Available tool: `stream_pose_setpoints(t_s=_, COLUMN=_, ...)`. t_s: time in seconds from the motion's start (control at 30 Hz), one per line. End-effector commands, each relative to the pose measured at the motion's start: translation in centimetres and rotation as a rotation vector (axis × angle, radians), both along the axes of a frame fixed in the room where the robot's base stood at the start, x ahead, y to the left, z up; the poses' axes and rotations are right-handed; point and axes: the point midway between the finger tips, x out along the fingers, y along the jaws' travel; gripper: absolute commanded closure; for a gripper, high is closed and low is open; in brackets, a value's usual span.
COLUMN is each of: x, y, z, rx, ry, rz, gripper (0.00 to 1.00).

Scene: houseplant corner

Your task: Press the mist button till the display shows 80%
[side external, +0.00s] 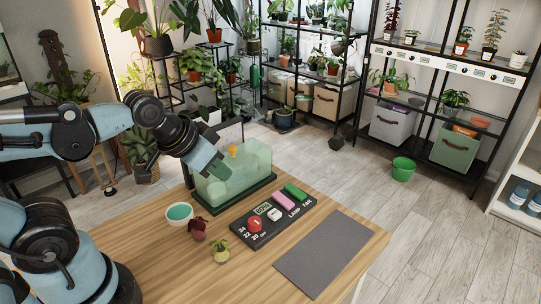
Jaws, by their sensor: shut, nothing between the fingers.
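A dark control panel (272,217) lies on the wooden table. It bears a red round knob (254,225), a white button (272,212), a pink button (284,202), a green button (295,190) and a small green-lit display (262,208). The display's figure is too small to read surely. The words LAMP and FAN show beside buttons; I cannot make out a mist label. My gripper (218,170) is shut and empty, in front of the misty glass tank (246,160), up and to the left of the panel and apart from its buttons. The arm partly hides the tank.
A white bowl with teal contents (180,213), a dark red plant (198,229) and a small yellow-green plant (221,249) stand left of the panel. A grey mat (322,252) lies to its right. Plant shelves and a green bucket (403,169) are beyond the table.

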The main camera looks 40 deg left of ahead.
Motion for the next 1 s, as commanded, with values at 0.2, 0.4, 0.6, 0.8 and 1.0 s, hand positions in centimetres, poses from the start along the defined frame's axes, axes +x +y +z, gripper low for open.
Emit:
stream_pose_setpoints(t_s=0.2, x=-0.24, y=0.18, z=-0.24, rx=-0.029, ry=-0.021, rz=0.047, gripper=1.00)
stream_pose_setpoints(t_s=0.4, x=-0.22, y=0.16, z=-0.23, rx=-0.028, ry=-0.019, rz=0.045, gripper=1.00)
stream_pose_setpoints(t_s=0.6, x=-0.23, y=0.16, z=-0.23, rx=-0.027, ry=-0.019, rz=0.043, gripper=1.00)
stream_pose_setpoints(t_s=0.8, x=-0.23, y=0.15, z=-0.23, rx=-0.027, ry=-0.018, rz=0.043, gripper=1.00)
stream_pose_setpoints(t_s=1.0, x=-0.23, y=0.15, z=-0.23, rx=-0.027, ry=-0.018, rz=0.043, gripper=1.00)
